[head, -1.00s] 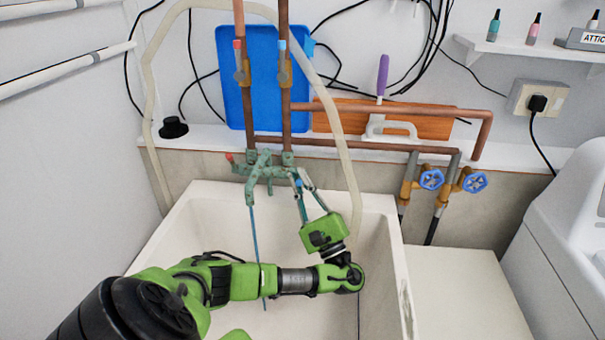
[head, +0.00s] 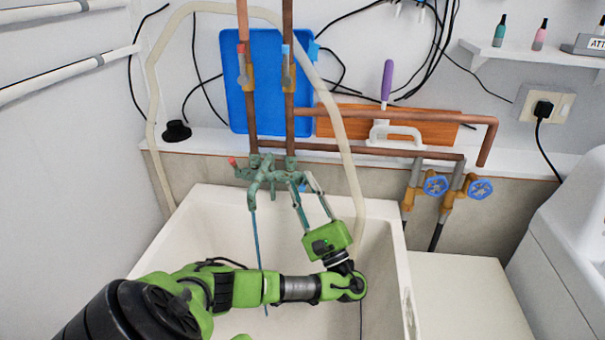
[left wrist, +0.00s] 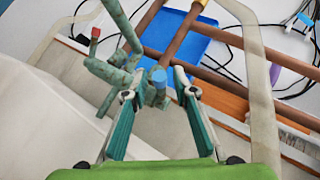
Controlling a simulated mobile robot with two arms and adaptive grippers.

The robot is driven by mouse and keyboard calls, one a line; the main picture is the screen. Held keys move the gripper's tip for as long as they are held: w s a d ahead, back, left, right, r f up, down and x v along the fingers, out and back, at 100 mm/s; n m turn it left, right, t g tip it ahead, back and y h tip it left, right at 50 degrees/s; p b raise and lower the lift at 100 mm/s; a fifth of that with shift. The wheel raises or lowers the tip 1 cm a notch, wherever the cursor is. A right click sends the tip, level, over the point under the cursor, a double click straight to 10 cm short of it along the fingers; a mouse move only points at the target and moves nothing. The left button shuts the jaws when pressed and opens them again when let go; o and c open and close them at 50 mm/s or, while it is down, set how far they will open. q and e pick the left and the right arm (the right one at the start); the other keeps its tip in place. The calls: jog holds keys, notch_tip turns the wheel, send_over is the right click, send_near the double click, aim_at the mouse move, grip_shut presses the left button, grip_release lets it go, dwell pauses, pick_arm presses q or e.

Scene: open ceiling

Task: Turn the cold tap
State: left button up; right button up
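A green, weathered tap assembly (head: 265,172) stands at the back of the white sink. Its hot lever has a red end (head: 232,162) on the left. The cold tap's blue end (head: 302,187) is on the right and also shows in the left wrist view (left wrist: 158,76). My left gripper (head: 302,181) is open, with its fingertips around the cold tap's end. In the left wrist view the blue end shows between the two fingers (left wrist: 159,94); I cannot tell whether either touches it. My right gripper is not in view.
The deep white sink (head: 190,240) lies under my left arm. Copper pipes (head: 289,100) rise behind the taps, and a pale hose (head: 343,140) hangs just right of my gripper. Two blue-wheeled valves (head: 436,186) are further right. A blue board (head: 262,60) leans on the wall.

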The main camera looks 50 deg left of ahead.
pick_arm(q)
jog(key=v, duration=0.7)
jog(key=shift+d+f, duration=0.1)
jog(key=shift+d, duration=0.05)
dwell(0.3)
